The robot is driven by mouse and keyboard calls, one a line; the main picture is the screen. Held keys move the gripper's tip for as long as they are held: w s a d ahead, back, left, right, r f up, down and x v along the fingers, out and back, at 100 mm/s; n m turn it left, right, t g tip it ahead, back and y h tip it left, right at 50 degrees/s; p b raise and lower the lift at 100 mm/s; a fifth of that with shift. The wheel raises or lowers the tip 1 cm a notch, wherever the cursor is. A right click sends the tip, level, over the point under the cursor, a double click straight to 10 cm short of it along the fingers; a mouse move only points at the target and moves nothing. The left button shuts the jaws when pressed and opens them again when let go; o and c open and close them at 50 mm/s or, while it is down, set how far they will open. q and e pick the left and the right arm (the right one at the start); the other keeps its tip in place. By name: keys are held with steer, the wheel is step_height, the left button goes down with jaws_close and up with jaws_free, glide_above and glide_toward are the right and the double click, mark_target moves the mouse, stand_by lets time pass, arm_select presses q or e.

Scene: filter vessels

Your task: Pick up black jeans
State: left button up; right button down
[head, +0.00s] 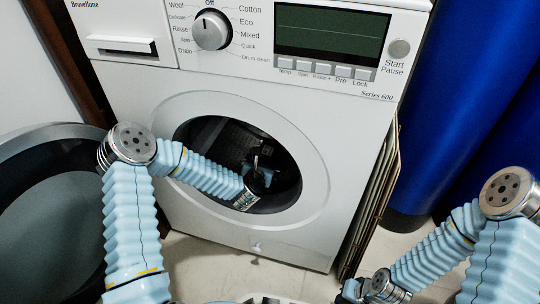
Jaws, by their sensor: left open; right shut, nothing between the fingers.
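A white washing machine (255,235) stands in front of me with its round opening uncovered. My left arm reaches through the opening, and my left gripper (261,168) is open inside the dark drum (225,137). I cannot make out black jeans clearly; any dark cloth in there blends with the drum's shadow. I cannot tell whether the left gripper touches anything. My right gripper (348,292) is low at the bottom edge, outside the machine, shut and empty, with only part of it showing.
A large dark round tub (40,140) stands at the left, beside the machine. Flat folded panels (368,205) lean along the machine's right side. A tall blue cylinder (450,100) stands at the right. Some pale floor (200,260) is clear in front.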

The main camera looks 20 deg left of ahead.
mark_target(267, 156)
arm_select(q)
steer(key=b+x, duration=0.1)
steer(key=x, duration=0.5)
steer(key=shift+a, duration=0.1)
steer(key=shift+c, duration=0.2)
steer(key=c, duration=1.1)
steer(key=shift+o, duration=0.2)
steer(key=shift+r, duration=0.15)
